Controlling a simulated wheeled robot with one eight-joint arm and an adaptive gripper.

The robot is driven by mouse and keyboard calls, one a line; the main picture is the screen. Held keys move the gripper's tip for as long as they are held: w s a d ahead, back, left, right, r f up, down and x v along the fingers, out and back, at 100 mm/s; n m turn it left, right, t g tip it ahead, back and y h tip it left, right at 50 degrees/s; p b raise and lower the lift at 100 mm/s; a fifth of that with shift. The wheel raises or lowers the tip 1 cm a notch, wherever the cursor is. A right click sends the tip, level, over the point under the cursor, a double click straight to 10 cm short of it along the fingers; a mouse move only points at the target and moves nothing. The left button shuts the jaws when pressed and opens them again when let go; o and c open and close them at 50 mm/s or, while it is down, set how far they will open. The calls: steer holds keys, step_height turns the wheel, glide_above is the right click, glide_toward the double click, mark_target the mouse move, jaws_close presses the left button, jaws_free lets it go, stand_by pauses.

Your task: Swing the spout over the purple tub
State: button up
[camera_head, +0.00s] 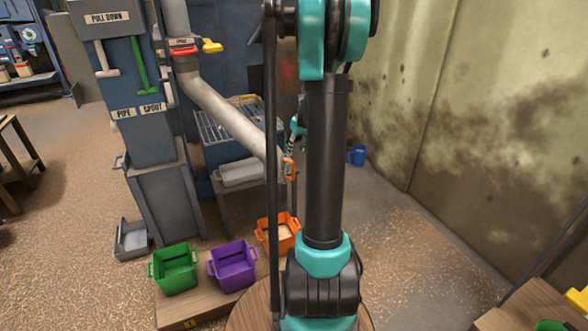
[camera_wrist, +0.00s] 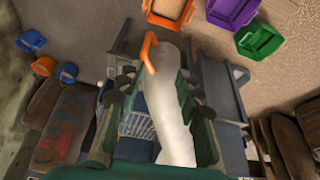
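The spout (camera_head: 225,110) is a grey pipe slanting down to the right from the machine column. Its lower end, with an orange handle (camera_head: 289,169), hangs above and behind the orange tub (camera_head: 272,243). The purple tub (camera_head: 233,267) stands left of the orange one. My gripper (camera_head: 298,130) is mostly hidden behind my arm, near the spout's lower end. In the wrist view my gripper's fingers (camera_wrist: 155,80) are wide apart. The pale spout (camera_wrist: 175,115) shows between them, and the orange handle (camera_wrist: 149,50) lies just past the fingertips. I see no contact with the handle.
A green tub (camera_head: 175,270) stands left of the purple one on a low wooden platform (camera_head: 190,308). The orange tub holds pale material. A wire-basket bench (camera_head: 230,125) is behind the spout. A stained wall (camera_head: 480,110) bounds the right side; blue buckets (camera_head: 357,155) stand near it.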

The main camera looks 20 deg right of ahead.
steer(key=w+d, duration=0.2)
steer(key=d, duration=0.1)
glide_toward(293, 176)
steer(key=w+f, duration=0.1)
steer(key=f, duration=0.1)
steer(key=w+f, duration=0.3)
steer(key=f, duration=0.1)
steer(key=shift+w+a, duration=0.1)
steer(key=shift+w, duration=0.15)
steer(key=shift+r, duration=0.1)
jaws_close()
